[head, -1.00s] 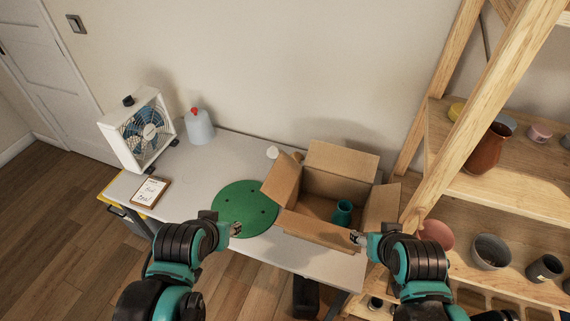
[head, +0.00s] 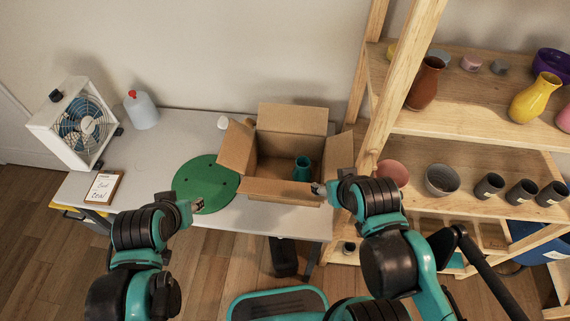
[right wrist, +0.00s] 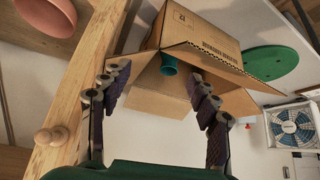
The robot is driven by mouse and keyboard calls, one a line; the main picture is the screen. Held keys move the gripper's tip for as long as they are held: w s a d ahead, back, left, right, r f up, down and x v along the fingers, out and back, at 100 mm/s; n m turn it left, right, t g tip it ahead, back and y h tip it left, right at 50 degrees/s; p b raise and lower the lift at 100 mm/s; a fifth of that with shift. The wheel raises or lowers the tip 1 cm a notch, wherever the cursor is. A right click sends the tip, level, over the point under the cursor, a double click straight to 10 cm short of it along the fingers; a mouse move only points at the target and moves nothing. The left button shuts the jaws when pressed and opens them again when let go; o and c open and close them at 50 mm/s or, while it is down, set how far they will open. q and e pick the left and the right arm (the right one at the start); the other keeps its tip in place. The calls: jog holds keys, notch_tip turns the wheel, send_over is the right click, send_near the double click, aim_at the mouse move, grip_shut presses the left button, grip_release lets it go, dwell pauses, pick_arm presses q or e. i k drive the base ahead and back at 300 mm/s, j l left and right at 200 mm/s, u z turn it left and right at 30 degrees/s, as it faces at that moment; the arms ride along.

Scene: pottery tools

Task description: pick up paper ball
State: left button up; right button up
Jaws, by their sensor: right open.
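A small white object (head: 222,123) lies at the back of the table, left of the cardboard box; it may be the paper ball, but it is too small to tell. The open cardboard box (head: 275,180) stands on the table with a teal vase (head: 302,167) inside; the box also shows in the right wrist view (right wrist: 205,40). My right gripper (head: 318,188) is at the box's front right corner. In the right wrist view its fingers (right wrist: 160,85) are apart and empty, with the box beyond. My left gripper (head: 197,206) is by the front edge of a green disc; its fingers are too small to read.
The green disc (head: 204,184) lies left of the box. A fan (head: 78,128), a clipboard (head: 104,187) and a bottle (head: 142,112) stand at the table's left. A wooden shelf (head: 470,150) with pots and vases rises close on the right.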

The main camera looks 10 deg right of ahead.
aim_at(223, 123)
jog(key=k+l+z, duration=0.2)
jog(key=k, duration=0.45)
jog(key=j+z, duration=0.15)
jog(key=z, duration=0.25)
jog(key=i+j+z, duration=0.1)
jog(key=z, duration=0.35)
jog(key=j+z, duration=0.5)
jog(key=z, duration=0.3)
jog(key=k+j, duration=0.1)
jog(key=j, duration=1.45)
jog(key=k, duration=0.05)
